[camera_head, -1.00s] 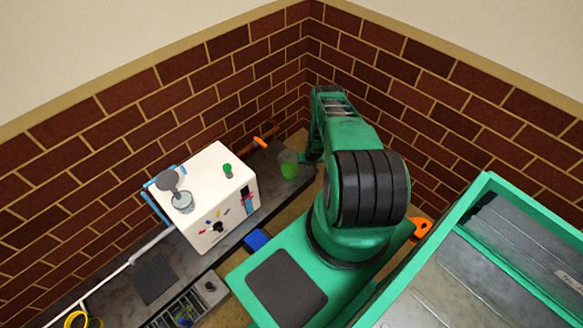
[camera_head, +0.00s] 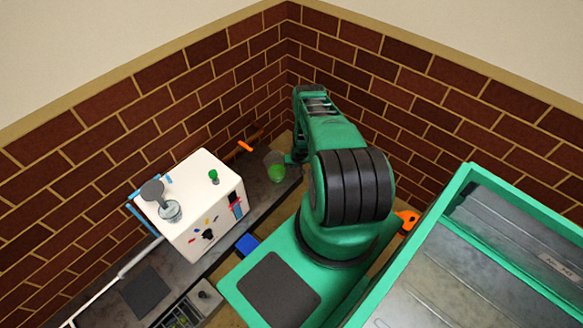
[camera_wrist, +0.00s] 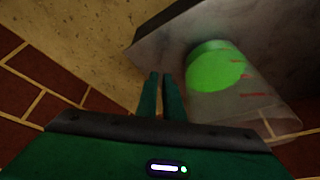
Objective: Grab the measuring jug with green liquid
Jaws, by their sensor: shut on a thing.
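The measuring jug (camera_head: 276,172) is clear with bright green liquid in its lower part. In the head view it is at the far end of the dark counter, just left of my gripper (camera_head: 291,159). In the wrist view the jug (camera_wrist: 232,98) is right of the fingers, with red marks on its wall. My gripper's two fingers (camera_wrist: 160,78) are close together beside the jug, shut on it. The exact grip point is hidden, and I cannot tell whether the jug's base touches the counter.
A white box-shaped machine (camera_head: 190,210) with a green knob stands on the counter (camera_head: 255,195) left of the jug. An orange-ended object (camera_head: 245,146) lies behind it. Brick walls (camera_head: 345,85) meet in a corner close behind my arm. A blue block (camera_head: 247,244) is near the front edge.

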